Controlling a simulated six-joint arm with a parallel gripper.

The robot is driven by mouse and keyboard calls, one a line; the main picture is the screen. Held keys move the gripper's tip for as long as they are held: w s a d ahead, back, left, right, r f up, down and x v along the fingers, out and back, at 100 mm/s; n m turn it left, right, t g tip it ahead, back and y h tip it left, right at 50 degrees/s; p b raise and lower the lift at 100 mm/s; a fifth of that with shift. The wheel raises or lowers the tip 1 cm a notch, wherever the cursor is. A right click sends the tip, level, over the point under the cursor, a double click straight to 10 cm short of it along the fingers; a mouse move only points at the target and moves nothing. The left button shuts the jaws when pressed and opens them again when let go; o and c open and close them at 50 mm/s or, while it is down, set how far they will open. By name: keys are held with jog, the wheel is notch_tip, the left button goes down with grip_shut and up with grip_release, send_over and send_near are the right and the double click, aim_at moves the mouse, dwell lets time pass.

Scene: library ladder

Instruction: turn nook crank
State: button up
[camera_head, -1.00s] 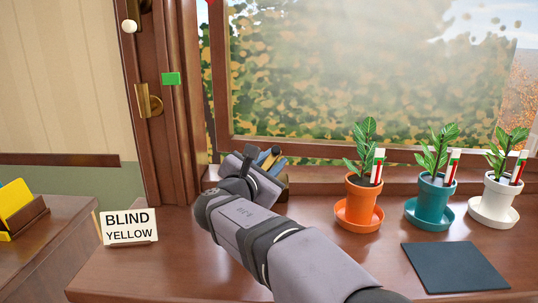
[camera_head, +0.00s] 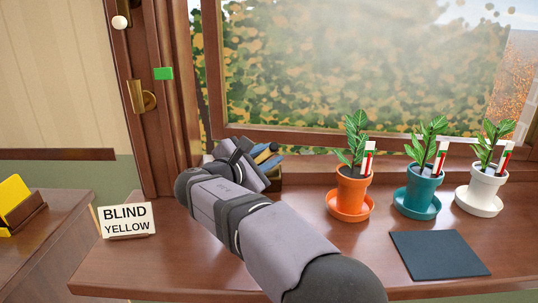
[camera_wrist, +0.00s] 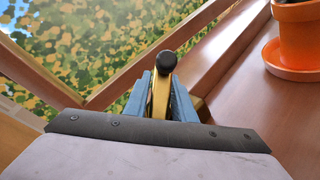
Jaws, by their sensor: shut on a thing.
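In the wrist view, a gold crank arm (camera_wrist: 160,98) with a round black knob (camera_wrist: 166,61) stands between the two blue fingers of my gripper (camera_wrist: 161,92). The fingers are shut on the crank, and the knob sticks out beyond them. In the head view, my gripper (camera_head: 268,157) is low at the window's left corner, just above the wooden counter. My own wrist and forearm hide most of the crank and its mount there.
Orange (camera_head: 351,190), teal (camera_head: 419,192) and white (camera_head: 482,188) plant pots stand on the counter to the right. A dark mat (camera_head: 440,256) lies in front of them. A "BLIND YELLOW" sign (camera_head: 126,220) stands at left. A brass fitting (camera_head: 143,97) and green tag (camera_head: 163,73) are on the window post.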

aim_at(258, 160)
jog(key=o, duration=1)
jog(key=shift+s, duration=0.1)
jog(key=shift+p+v, duration=0.5)
jog(key=shift+v, duration=3.1)
